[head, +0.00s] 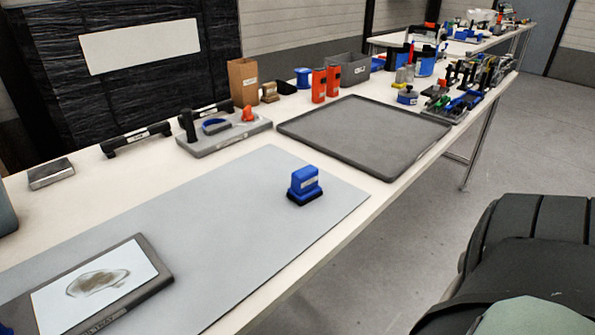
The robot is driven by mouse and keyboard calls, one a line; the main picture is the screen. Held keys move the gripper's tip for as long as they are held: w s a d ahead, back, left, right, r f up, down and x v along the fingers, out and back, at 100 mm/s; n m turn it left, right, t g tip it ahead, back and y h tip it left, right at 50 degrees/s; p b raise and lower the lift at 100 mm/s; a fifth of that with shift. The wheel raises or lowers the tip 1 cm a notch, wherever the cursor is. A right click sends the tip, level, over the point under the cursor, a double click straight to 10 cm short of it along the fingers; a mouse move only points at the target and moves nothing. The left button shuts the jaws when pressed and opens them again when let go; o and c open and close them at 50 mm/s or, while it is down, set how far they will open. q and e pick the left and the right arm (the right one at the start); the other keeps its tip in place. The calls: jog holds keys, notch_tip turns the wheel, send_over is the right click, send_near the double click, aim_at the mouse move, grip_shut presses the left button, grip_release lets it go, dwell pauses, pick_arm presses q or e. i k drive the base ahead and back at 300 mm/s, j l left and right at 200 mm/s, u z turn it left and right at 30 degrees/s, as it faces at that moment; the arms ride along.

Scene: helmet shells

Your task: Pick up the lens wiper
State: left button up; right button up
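A blue block-shaped tool with a pale label and a black base, which looks like the lens wiper (305,184), stands upright on the right part of the grey mat (215,225). Nothing touches it. A white panel with a brown smudge (97,283) lies in a dark grey frame at the mat's lower left. Neither of my grippers is in view.
A large, empty dark grey tray (365,132) lies behind the wiper. A grey fixture (225,137) with a blue band and an orange piece stands left of it. Orange-red containers (326,83) and a cardboard box (243,80) stand farther back. The mat around the wiper is clear.

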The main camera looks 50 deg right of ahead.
aim_at(305, 188)
jog(key=z, duration=1.4)
